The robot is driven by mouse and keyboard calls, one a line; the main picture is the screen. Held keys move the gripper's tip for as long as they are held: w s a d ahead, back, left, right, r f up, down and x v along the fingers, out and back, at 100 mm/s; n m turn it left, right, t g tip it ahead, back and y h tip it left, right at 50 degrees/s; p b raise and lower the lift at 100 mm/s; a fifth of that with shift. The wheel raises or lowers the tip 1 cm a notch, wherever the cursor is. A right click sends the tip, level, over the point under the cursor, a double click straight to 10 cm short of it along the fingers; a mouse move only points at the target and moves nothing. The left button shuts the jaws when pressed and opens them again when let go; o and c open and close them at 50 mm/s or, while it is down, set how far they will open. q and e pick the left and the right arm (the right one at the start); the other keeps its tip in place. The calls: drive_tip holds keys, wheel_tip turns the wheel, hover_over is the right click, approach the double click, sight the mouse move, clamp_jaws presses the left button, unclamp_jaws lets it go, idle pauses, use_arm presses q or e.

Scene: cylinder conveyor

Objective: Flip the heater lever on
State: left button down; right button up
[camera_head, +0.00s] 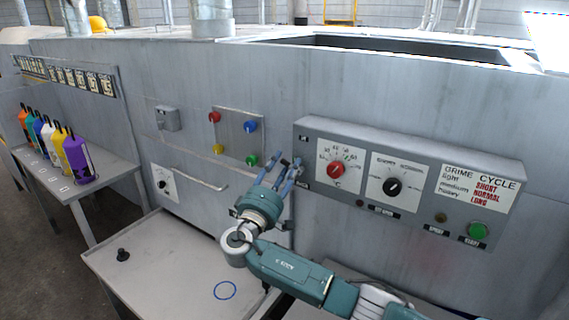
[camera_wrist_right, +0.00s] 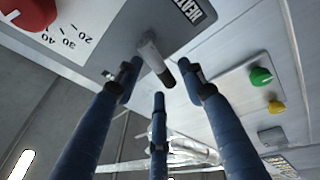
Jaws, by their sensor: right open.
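The heater lever (camera_wrist_right: 153,58) is a short grey handle with a dark end, on the underside or end of the grey control panel (camera_head: 410,143). A partly seen label (camera_wrist_right: 187,10) is beside it. In the head view the lever is largely hidden by my fingers at the panel's left end. My right gripper (camera_head: 284,168) is open at that end, with its blue fingers pointing at the panel. In the right wrist view the three fingers (camera_wrist_right: 160,82) stand around the lever; I cannot tell if any touches it. My left gripper is not in view.
The panel carries a red dial (camera_head: 337,170), a black dial (camera_head: 393,187) and a green button (camera_head: 478,230). A plate with coloured knobs (camera_head: 236,135) is left of my gripper. Several coloured bottles (camera_head: 78,160) stand on a side table. A grey table (camera_head: 160,265) is below.

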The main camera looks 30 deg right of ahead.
drive_tip(key=shift+w+d+f, duration=0.1)
drive_tip(key=shift+d, duration=0.05)
drive_tip(key=c, duration=0.8)
clamp_jaws()
drive_tip(key=n+y, duration=0.1)
drive_tip(key=n, duration=0.1)
drive_tip(key=f+n+t+p, duration=0.1)
drive_tip(key=n, duration=0.1)
drive_tip(key=shift+w+f+n+y, duration=0.1)
drive_tip(key=shift+f+n+y, duration=0.1)
drive_tip(key=shift+n+y, duration=0.2)
drive_tip(key=o, duration=0.8)
unclamp_jaws()
drive_tip(key=shift+a, duration=0.2)
